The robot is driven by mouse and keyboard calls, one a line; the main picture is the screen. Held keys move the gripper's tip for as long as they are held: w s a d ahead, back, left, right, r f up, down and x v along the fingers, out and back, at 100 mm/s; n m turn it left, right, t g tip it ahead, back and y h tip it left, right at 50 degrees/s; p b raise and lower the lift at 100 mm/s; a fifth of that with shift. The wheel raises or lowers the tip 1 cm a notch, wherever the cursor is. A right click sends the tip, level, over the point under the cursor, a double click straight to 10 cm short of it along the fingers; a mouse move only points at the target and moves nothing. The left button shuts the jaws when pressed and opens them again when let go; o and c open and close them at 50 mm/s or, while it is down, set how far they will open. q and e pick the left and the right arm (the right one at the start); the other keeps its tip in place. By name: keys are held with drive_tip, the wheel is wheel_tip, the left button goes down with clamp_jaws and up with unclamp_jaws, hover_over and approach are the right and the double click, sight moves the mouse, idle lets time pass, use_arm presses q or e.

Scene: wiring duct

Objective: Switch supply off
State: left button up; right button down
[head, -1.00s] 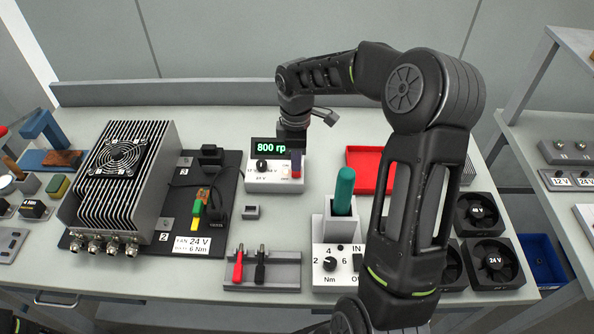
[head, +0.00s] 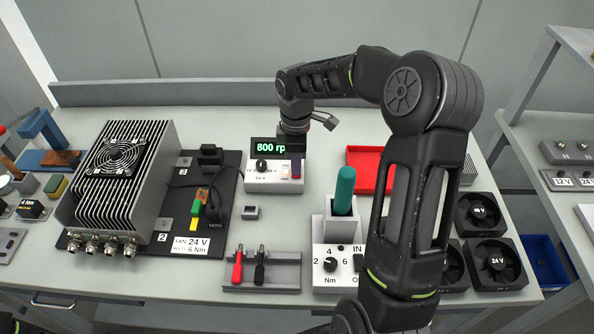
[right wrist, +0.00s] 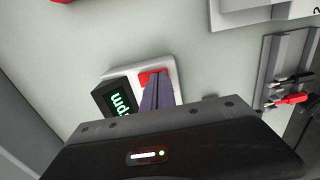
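The supply (head: 262,187) is a white box at the back middle of the bench, with a dial and a red switch. Its black display (head: 268,147) reads "800 rp" in green, the rest covered by my right arm. My right gripper (head: 296,168) points down over the box's right side. In the right wrist view its narrow fingers (right wrist: 157,88) are together, with nothing visible between them. Their tips are at the red switch (right wrist: 153,77) and partly hide it. I cannot tell whether they touch it or which way it is set.
A finned heat sink unit (head: 146,170) stands on a black board at left. A grey holder (head: 262,284) with red and black probes, and a torque driver station (head: 328,258) with a green handle, are in front. A red tray (head: 368,170) lies right of the supply.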

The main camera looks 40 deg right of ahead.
drive_tip(key=shift+f, duration=0.15)
drive_tip(key=shift+r+p, duration=2.55)
drive_tip(key=shift+r, duration=1)
